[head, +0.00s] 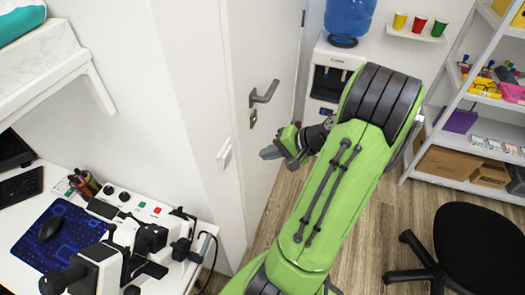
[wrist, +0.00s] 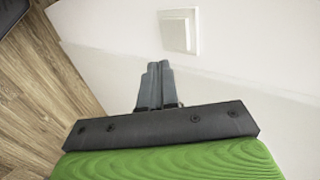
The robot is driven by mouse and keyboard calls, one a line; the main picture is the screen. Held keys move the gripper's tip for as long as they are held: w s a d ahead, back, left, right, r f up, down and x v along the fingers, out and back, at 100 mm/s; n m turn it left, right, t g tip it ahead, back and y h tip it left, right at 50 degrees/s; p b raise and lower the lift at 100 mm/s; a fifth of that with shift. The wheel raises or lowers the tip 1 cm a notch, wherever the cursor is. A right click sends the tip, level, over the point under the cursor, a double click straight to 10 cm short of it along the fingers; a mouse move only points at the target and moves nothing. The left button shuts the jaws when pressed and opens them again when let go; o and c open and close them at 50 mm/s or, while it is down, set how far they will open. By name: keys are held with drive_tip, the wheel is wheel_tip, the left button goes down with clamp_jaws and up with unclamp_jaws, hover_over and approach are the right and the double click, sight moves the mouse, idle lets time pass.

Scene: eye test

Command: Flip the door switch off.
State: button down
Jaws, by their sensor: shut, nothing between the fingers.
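The door switch (head: 224,155) is a small white rocker plate on the white wall, left of the door. In the wrist view the switch (wrist: 179,32) is a white square plate with a raised rocker, just beyond the fingertips and a little to the right. I cannot tell from its tilt whether it is on or off. My gripper (head: 265,152) is to the right of the switch in the head view, with a gap between them. In the wrist view my gripper (wrist: 159,66) is shut and empty, its two grey fingers together and apart from the switch.
The white door (head: 255,45) with a metal handle (head: 265,92) is behind my gripper. A desk with a microscope (head: 110,260) stands at lower left. A water dispenser (head: 328,75), shelves (head: 455,100) and a black chair (head: 475,245) are at right. Wooden floor lies between.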

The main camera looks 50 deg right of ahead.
sight(228, 155)
drive_tip(key=w+a+f, duration=0.1)
drive_tip(key=w, duration=0.1)
drive_tip(key=w+a+f, duration=0.1)
drive_tip(key=w, duration=0.2)
drive_tip(key=w+a+f, duration=0.1)
drive_tip(key=w+f, duration=0.1)
drive_tip(key=w, duration=0.1)
drive_tip(key=shift+w+b, duration=0.1)
drive_tip(key=shift+b, duration=0.25)
drive_tip(key=shift+w+a, duration=0.1)
drive_tip(key=shift+w, duration=0.2)
drive_tip(key=shift+r, duration=0.1)
drive_tip(key=shift+w+a+r+p, duration=0.2)
drive_tip(key=shift+w+p, duration=0.1)
drive_tip(key=shift+w, duration=0.05)
drive_tip(key=shift+d+f, duration=0.1)
drive_tip(key=shift+r+p, duration=0.6)
drive_tip(key=shift+r, duration=0.25)
drive_tip(key=shift+s, duration=0.1)
